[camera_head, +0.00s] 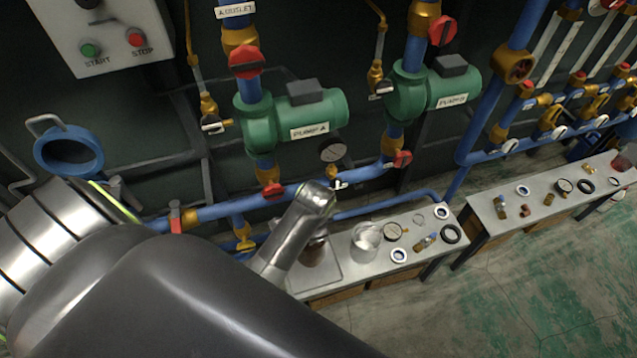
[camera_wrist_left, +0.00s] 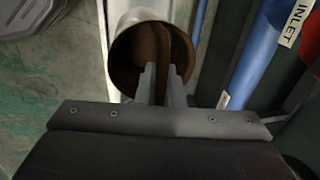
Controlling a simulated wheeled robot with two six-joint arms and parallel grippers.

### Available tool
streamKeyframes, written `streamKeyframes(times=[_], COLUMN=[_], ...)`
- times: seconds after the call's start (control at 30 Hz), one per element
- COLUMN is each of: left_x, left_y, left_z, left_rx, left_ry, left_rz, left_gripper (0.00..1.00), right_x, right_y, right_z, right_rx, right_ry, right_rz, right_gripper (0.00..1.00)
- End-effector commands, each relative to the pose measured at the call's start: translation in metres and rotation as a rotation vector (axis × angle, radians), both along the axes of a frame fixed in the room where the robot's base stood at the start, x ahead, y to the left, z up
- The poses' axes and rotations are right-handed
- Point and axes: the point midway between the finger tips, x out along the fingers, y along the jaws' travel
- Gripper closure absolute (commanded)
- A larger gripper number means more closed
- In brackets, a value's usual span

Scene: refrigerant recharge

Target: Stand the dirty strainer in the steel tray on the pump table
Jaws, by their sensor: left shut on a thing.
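The dirty strainer is a brown, open-topped cylinder, seen from above in the left wrist view (camera_wrist_left: 130,58). My left gripper (camera_wrist_left: 161,70) is shut on a thin brown strip that crosses its mouth. In the head view the strainer (camera_head: 313,252) shows partly behind my left arm, upright over the steel tray (camera_head: 326,277) on the pump table (camera_head: 409,262). I cannot tell whether its bottom touches the tray. The gripper's fingers are hidden by my arm in the head view. My right gripper is not in view.
Right of the tray stand a clear beaker (camera_head: 366,240), a gauge (camera_head: 393,231), rings (camera_head: 450,233) and small fittings. Blue pipes (camera_head: 260,202) with valves and the green Pump A (camera_head: 290,120) lie behind the table. A second table (camera_head: 556,200) stands to the right.

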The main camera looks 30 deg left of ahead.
Motion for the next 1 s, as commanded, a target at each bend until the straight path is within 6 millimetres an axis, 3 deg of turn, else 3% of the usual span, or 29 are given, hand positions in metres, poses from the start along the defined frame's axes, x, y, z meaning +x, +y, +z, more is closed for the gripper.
streamKeyframes(times=[0.3, 0.47, 0.7, 1.0], left_x=[-0.001, 0.0, 0.0, 0.0], left_y=[0.0, 0.0, 0.0, 0.0], left_z=[-0.052, -0.065, -0.095, -0.099], left_rx=[0.001, 0.0, 0.001, 0.0], left_ry=[0.004, 0.002, 0.001, -0.001], left_rz=[-0.001, -0.001, -0.002, -0.001], left_gripper=[1.0, 1.0, 1.0, 1.0], right_x=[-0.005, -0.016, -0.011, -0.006], right_y=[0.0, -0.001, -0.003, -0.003], right_z=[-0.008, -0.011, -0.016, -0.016], right_rx=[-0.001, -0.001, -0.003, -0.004], right_ry=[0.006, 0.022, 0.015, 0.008], right_rz=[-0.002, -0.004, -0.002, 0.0], right_gripper=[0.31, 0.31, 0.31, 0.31])
